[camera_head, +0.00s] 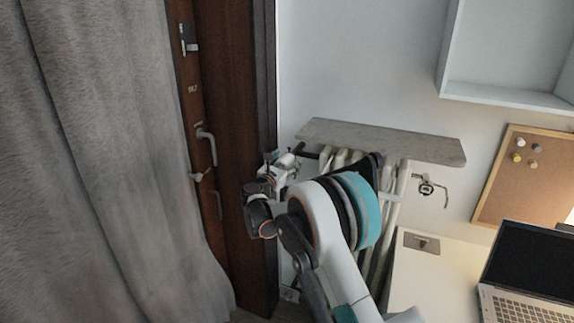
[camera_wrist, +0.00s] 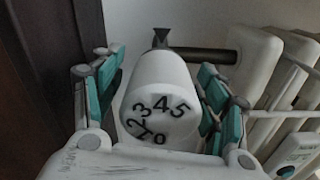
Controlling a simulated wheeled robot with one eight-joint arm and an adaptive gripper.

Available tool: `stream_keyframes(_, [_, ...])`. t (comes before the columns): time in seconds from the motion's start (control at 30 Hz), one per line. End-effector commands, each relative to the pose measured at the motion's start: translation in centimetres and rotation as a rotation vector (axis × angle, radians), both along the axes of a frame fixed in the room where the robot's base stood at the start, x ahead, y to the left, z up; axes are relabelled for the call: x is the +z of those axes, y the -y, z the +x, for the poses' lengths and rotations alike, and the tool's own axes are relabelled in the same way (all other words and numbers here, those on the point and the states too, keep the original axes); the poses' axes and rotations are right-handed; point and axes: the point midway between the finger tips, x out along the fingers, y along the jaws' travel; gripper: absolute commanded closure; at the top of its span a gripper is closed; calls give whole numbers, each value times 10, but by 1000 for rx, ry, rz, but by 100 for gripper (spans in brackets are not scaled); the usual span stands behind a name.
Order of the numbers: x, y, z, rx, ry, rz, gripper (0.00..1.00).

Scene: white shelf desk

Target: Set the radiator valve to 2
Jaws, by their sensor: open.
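The white radiator valve (camera_wrist: 160,80) is a cylinder in the middle of the wrist view, with black numbers 0 to 5 on its end face. The 4 is uppermost, roughly in line with a small black pointed marker (camera_wrist: 160,38) behind the valve. My gripper (camera_wrist: 160,72) is open, with one teal-padded finger on each side of the valve. Gaps show beside the valve, though contact lower down is hidden.
A grey stone shelf (camera_head: 385,140) juts out above the radiator. A dark wooden door (camera_head: 235,130) and grey curtain (camera_head: 100,170) stand to the left. A white desk (camera_head: 425,275) with a laptop (camera_head: 530,265) is at the right. A dark pipe (camera_wrist: 213,56) joins valve and radiator.

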Motion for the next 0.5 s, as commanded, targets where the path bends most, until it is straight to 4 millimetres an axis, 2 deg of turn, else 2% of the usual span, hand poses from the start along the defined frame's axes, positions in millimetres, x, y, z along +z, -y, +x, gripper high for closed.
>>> stream_keyframes(0.13, [0, 3, 7, 0, 0, 0, 33])
stream_keyframes(0.4, [0, 3, 8, 0, 0, 0, 33])
stream_keyframes(0.47, [0, 3, 8, 0, 0, 0, 44])
stream_keyframes(0.5, [0, 3, 8, 0, 0, 0, 53])
